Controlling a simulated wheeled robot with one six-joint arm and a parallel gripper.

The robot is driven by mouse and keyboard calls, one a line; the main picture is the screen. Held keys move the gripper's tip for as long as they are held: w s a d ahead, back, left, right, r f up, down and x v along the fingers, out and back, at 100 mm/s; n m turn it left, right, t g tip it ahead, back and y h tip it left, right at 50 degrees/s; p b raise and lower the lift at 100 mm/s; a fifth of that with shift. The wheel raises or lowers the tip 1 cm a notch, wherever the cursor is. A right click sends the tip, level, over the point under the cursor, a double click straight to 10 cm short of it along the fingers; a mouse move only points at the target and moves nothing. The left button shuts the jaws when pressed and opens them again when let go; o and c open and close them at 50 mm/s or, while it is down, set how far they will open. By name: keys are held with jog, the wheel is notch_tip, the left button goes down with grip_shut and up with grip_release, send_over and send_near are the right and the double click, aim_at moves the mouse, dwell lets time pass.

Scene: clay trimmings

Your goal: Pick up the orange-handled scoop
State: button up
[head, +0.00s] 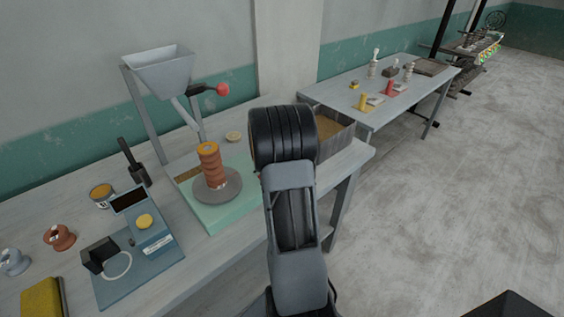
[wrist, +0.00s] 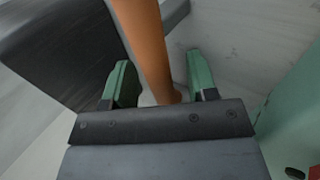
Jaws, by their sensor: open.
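An orange handle (wrist: 146,42), which looks like the scoop's handle, runs down from the top edge of the wrist view and ends between my fingers. My gripper (wrist: 160,75) is open, with one green finger on each side of the handle. A gap shows on both sides, so the handle is not clamped. The scoop's other end is out of the wrist view. In the head view my arm hides the gripper, and I cannot make out the scoop there.
A grey bin (head: 338,143) with brown contents stands just right of my arm. A green base (head: 222,212) with a turntable and stacked orange-brown rings (head: 210,165) is left of it. A grey hopper (head: 160,70) with a red-knobbed lever stands behind. A dark surface (wrist: 60,45) fills the wrist view's left.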

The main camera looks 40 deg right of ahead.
grip_shut()
dwell(0.3)
